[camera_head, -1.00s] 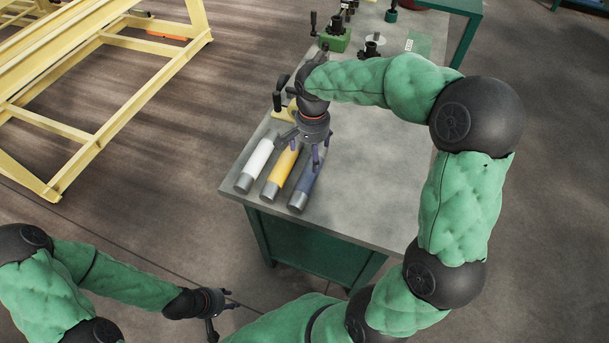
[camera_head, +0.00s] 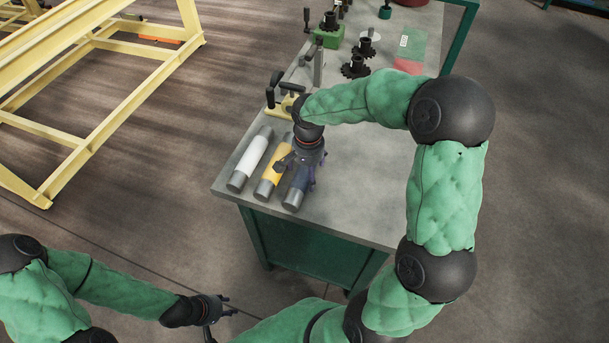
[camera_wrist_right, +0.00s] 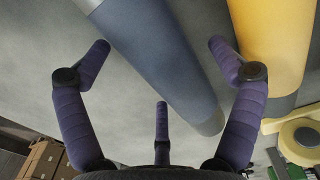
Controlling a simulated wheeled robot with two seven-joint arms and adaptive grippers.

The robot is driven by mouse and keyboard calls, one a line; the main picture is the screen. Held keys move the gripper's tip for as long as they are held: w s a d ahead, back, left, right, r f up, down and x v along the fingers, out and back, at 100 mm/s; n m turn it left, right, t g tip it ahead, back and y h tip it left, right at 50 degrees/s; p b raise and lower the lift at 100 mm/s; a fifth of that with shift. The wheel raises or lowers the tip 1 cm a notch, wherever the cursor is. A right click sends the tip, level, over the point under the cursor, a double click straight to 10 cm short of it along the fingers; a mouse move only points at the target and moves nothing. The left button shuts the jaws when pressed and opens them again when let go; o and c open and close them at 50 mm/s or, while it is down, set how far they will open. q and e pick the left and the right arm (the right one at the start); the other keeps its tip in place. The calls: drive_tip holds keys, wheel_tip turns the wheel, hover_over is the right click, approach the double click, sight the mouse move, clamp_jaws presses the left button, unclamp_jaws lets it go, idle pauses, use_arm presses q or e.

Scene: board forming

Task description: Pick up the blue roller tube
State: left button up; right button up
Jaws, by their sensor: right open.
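The blue roller tube (camera_head: 300,186) lies on the grey table (camera_head: 350,215), the rightmost of three tubes side by side. My right gripper (camera_head: 305,175) is above it and hides much of it in the head view. In the right wrist view the blue tube (camera_wrist_right: 160,55) runs diagonally between the spread fingers of the right gripper (camera_wrist_right: 158,60), which is open and empty. The yellow tube (camera_wrist_right: 270,45) is close to one finger there. My left gripper (camera_head: 222,312) is low at the left, away from the table, with its fingers apart and empty.
The yellow tube (camera_head: 268,182) and the white tube (camera_head: 250,160) lie left of the blue one. A yellow clamp (camera_head: 285,107) stands behind them. Black gear-like parts (camera_head: 356,66) and a green block (camera_head: 328,38) are further back. The table's right side is clear.

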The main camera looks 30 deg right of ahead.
drive_tip(key=shift+f, duration=0.3)
drive_tip(key=shift+r, duration=0.1)
drive_tip(key=c, duration=1.8)
